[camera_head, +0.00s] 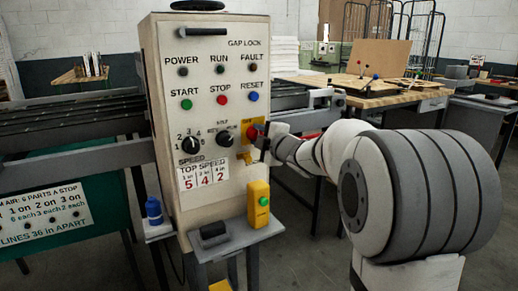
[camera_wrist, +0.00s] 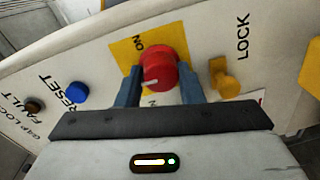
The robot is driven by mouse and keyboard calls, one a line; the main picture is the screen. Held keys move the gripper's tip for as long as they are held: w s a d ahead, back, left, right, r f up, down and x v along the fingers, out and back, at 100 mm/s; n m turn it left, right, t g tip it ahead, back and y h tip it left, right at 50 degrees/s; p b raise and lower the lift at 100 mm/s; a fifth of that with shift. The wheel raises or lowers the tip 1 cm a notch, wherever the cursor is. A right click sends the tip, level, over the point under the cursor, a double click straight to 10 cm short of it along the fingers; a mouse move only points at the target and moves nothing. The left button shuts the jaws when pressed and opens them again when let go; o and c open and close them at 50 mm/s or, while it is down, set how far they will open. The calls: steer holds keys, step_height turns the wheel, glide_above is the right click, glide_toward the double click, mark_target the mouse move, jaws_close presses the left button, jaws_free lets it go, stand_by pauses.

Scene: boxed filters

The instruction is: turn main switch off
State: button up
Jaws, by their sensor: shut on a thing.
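The main switch is a red rotary knob (camera_wrist: 160,70) on a yellow plate (camera_wrist: 125,50) on the front of the beige control cabinet (camera_head: 230,205). In the head view the red knob (camera_head: 262,129) shows only partly behind my gripper (camera_head: 264,142). In the wrist view my gripper's (camera_wrist: 160,84) two blue-grey fingers stand on either side of the knob and are shut on it. A white mark on the knob points left and slightly down in that view. An "ON" label shows beside the knob; the other lettering is partly hidden by my gripper.
A yellow lock key (camera_wrist: 222,78) sits close beside the right finger. A blue reset button (camera_wrist: 76,92) lies to the left. A yellow box with a green button (camera_head: 259,203) stands on the ledge below. A blue bottle (camera_head: 154,210) stands left of the cabinet.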

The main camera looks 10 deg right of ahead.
steer(key=n+b, duration=0.3)
steer(key=n, duration=0.1)
steer(key=shift+a+r+b, duration=0.1)
steer(key=shift+r+b, duration=0.1)
steer(key=shift+b, duration=0.15)
stand_by(0.4)
steer(key=o, duration=1)
steer(key=shift+w+f, duration=0.1)
steer(key=shift+f, duration=0.05)
